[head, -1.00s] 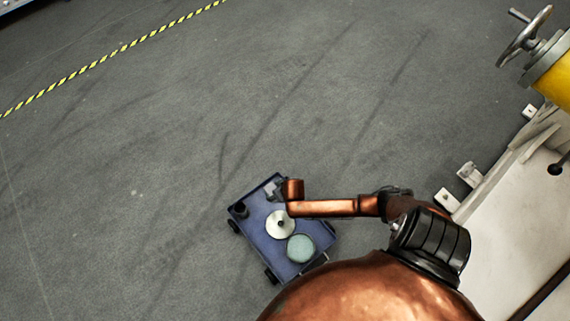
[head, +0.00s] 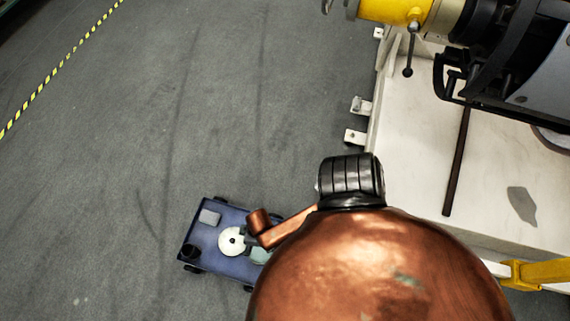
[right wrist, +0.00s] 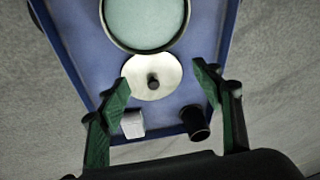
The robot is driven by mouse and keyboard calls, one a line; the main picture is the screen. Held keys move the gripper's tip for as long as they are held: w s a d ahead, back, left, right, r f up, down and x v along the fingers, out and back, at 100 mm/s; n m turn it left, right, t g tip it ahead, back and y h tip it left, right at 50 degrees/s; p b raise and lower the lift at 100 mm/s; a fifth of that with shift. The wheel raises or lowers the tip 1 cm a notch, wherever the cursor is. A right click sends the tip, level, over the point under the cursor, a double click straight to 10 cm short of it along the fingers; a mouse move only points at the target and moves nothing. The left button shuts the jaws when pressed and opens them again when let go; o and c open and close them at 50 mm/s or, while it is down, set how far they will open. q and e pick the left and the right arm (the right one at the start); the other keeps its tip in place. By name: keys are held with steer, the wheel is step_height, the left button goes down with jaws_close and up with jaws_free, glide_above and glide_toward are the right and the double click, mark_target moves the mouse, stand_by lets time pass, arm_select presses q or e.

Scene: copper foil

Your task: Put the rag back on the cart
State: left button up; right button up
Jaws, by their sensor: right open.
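A flat grey patch (head: 522,204), which looks like the rag, lies on the pale machine base at the right of the head view. The blue cart (head: 208,264) stands on the floor at lower left; its deck (right wrist: 85,60) also shows in the right wrist view. My right gripper (head: 249,238) is over the cart, beside the white disc. In the right wrist view my right gripper (right wrist: 162,76) is open, with nothing between its green fingers. My left gripper is not in view.
The cart carries a white disc (right wrist: 152,78), a round pale-green dish (right wrist: 145,20), a light block (right wrist: 132,124) and a black cup (right wrist: 195,122). A dark rod (head: 457,160) lies on the machine base. The floor left of the machine is open.

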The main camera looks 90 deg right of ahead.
steer(key=s+r, duration=0.6)
steer(key=s, duration=0.3)
steer(key=s+a+r+n+y, duration=0.1)
steer(key=s+r, duration=0.5)
steer(key=s, duration=0.2)
steer(key=shift+s+a+g, duration=0.3)
steer(key=shift+s+g, duration=0.1)
